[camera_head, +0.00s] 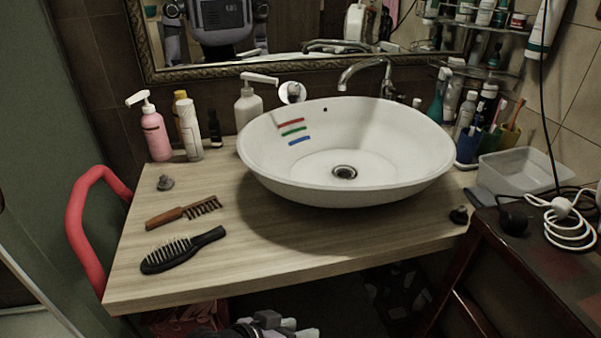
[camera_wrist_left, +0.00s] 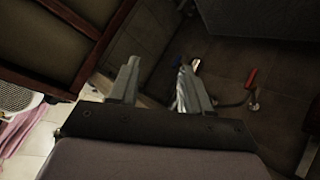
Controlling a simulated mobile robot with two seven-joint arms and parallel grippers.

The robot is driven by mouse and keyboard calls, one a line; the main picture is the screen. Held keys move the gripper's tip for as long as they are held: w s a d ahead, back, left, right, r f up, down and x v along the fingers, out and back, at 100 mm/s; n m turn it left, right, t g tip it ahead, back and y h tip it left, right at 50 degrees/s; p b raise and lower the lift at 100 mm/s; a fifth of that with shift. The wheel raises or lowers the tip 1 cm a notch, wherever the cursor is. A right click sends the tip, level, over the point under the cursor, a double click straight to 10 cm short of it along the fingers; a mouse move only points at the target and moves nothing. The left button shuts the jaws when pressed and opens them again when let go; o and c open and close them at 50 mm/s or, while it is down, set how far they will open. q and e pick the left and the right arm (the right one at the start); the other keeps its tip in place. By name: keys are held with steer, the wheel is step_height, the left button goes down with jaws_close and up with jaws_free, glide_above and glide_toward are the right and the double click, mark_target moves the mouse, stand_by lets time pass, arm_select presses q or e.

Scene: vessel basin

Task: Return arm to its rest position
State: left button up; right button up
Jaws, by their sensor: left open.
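My left gripper (camera_head: 284,328) shows at the bottom edge of the head view, below the front edge of the wooden counter (camera_head: 330,248). It is apart from the counter and the things on it. In the left wrist view the two fingers of my left gripper (camera_wrist_left: 158,88) stand apart with nothing between them. Behind them are a dark tiled surface and a dark wooden frame. Most of the left arm is hidden or out of the picture. My right gripper is in neither view.
A white basin (camera_head: 390,140) stands on the counter. A brown comb (camera_head: 183,212) and black hairbrush (camera_head: 183,250) lie at its left. A red rail (camera_head: 76,215) is beside the counter's left edge. A dark wooden stand (camera_head: 530,270) is at the right.

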arm_select(q)
steer(key=s+a+f+n+t+y, duration=0.1)
steer(key=s+a+f+y, duration=0.1)
steer(key=a, duration=0.4)
steer(key=s+a+f+n+t+y, duration=0.1)
steer(key=s+a+f+t+y, duration=0.1)
steer(key=s+a, duration=0.2)
steer(key=s+a+f+t+y, duration=0.1)
steer(key=s+a, duration=0.3)
steer(key=a, duration=0.5)
steer(key=shift+a+f+n+y+p, duration=0.2)
steer(key=shift+f+n+y+p, duration=0.15)
steer(key=shift+f+y, duration=0.4)
